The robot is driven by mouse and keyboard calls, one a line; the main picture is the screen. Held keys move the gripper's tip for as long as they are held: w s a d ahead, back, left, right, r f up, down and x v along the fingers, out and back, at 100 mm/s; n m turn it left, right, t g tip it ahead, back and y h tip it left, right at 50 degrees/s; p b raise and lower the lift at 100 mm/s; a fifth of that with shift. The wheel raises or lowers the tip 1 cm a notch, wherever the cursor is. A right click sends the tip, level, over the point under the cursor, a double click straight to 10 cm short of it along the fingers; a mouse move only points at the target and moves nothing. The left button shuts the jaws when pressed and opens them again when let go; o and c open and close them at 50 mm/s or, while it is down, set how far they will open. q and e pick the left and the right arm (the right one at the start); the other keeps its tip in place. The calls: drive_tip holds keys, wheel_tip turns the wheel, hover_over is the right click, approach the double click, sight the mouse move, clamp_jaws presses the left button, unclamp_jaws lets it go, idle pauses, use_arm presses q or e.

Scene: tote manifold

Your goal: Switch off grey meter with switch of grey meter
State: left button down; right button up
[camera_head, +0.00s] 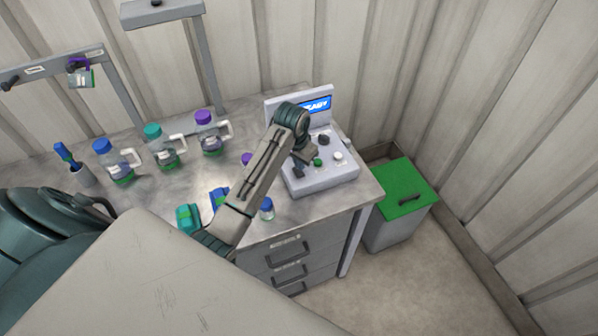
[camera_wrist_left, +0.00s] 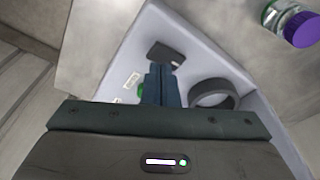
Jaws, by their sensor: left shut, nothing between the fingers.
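The grey meter (camera_head: 335,176) stands at the right end of the bench, its blue screen (camera_head: 319,105) lit with white text. My left gripper (camera_head: 305,156) is over the left part of its sloped panel. In the left wrist view its fingers (camera_wrist_left: 159,72) are shut and empty. Just beyond their tips is a dark rectangular switch (camera_wrist_left: 166,52) with a small white mark; whether they touch it I cannot tell. A green button (camera_wrist_left: 140,90) is partly hidden beside the fingers, and a dark round knob (camera_wrist_left: 213,96) lies to their right. My right gripper is out of view.
Several handled bottles (camera_head: 166,146) stand along the bench (camera_head: 150,190). A small purple-capped jar (camera_wrist_left: 297,26) is near the meter. A grey bin with a green lid (camera_head: 405,187) stands on the floor to the right. Drawers (camera_head: 290,262) are below the bench.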

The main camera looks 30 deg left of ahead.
sight(299, 174)
use_arm(q)
drive_tip(key=shift+f+b, duration=0.3)
drive_tip(key=shift+f, duration=0.9)
idle(0.8)
drive_tip(key=shift+r, duration=0.1)
drive_tip(key=shift+r+p, duration=0.7)
drive_tip(key=shift+r, duration=2.75)
drive_tip(key=shift+s+f, duration=0.1)
